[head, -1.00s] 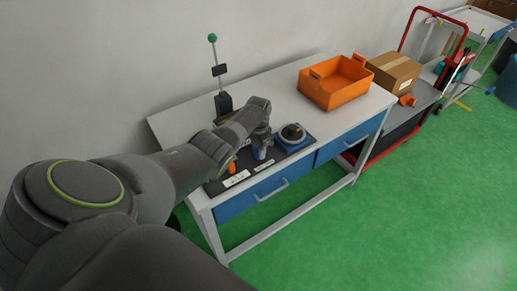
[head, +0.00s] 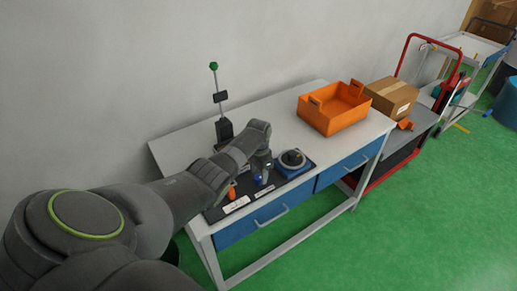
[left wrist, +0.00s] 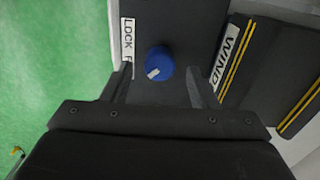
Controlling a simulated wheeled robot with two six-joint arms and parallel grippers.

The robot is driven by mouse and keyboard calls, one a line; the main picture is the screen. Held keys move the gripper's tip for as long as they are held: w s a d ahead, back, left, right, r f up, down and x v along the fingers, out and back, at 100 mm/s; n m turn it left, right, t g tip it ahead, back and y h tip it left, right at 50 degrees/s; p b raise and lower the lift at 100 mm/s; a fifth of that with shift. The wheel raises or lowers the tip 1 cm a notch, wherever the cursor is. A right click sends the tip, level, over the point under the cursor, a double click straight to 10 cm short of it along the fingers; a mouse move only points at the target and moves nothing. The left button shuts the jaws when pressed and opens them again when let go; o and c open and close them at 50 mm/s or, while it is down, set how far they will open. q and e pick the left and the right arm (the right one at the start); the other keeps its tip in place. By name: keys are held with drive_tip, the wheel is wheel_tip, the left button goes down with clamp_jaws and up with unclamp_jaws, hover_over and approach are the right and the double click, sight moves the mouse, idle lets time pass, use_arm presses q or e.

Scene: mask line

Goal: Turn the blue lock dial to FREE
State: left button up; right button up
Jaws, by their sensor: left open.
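The blue lock dial (left wrist: 160,63) is a round knob on a dark panel, with a white mark on its lower left side in the left wrist view. A white label reading "LOCK F", partly cut off by my gripper, lies left of it. My left gripper (left wrist: 160,80) is open, with one finger on each side of the dial; I cannot tell whether they touch it. In the head view the gripper (head: 264,170) points down at the panel, and the dial (head: 258,179) shows small beside it. My right gripper is not in view.
A blue-based unit with a dark round top (head: 293,160) stands close right of the gripper. An orange handle (head: 232,192) is to its left. A green-knobbed lever (head: 214,66) rises behind. An orange crate (head: 334,110) sits on the workbench (head: 185,147); a loaded cart stands beyond.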

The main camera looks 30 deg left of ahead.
sight(258, 177)
use_arm(q)
wheel_tip(258, 177, up, 16)
drive_tip(key=b, duration=0.1)
idle(0.4)
drive_tip(key=shift+f, duration=0.1)
